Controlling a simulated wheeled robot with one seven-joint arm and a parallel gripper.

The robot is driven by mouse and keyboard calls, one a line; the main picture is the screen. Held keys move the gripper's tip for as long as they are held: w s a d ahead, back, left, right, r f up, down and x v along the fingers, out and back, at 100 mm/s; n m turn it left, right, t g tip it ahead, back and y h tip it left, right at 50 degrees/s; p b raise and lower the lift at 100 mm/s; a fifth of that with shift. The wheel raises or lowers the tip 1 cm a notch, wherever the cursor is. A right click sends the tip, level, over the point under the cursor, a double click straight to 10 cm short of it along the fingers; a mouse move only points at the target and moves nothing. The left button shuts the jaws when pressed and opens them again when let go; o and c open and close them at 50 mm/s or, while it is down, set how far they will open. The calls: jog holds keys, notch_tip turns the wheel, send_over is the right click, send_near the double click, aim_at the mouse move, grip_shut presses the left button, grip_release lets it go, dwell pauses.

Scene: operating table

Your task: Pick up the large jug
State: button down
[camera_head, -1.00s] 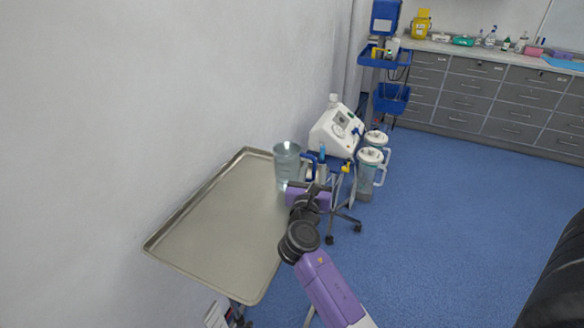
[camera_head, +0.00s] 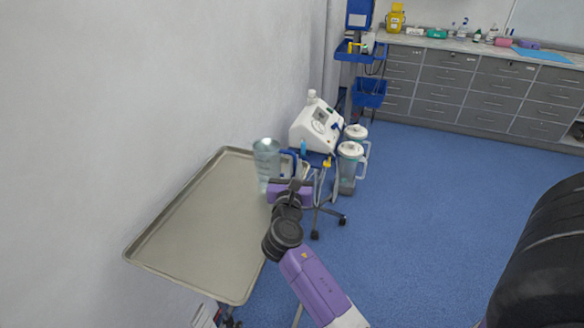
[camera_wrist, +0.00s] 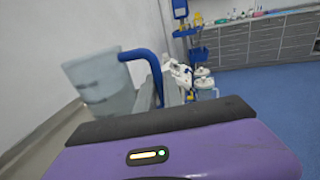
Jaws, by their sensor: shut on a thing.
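The large jug (camera_head: 266,158) is clear, with a blue handle (camera_head: 290,160) on its right side. It stands upright at the far right part of the metal tray (camera_head: 190,225); I cannot tell whether its base touches the tray. My purple gripper (camera_head: 287,181) is at the handle side of the jug, shut on it, apparently at the handle. The fingertips are mostly hidden. In the wrist view the jug (camera_wrist: 100,88) is at the left, and its blue handle (camera_wrist: 150,68) curves down behind the dark front edge of my gripper.
A white device (camera_head: 317,126) on a wheeled stand is just behind the jug, with lidded canisters (camera_head: 349,160) beside it. The wall (camera_head: 130,100) runs close along the tray's left. Blue floor is open to the right. A black padded surface (camera_head: 545,255) is at lower right.

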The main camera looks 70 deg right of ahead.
notch_tip(320, 180, up, 20)
jog(key=p, duration=0.2)
jog(key=shift+f+p, duration=0.25)
jog(key=shift+p, duration=0.15)
dwell(1.1)
jog(key=shift+r, duration=0.1)
jog(key=shift+s, duration=0.1)
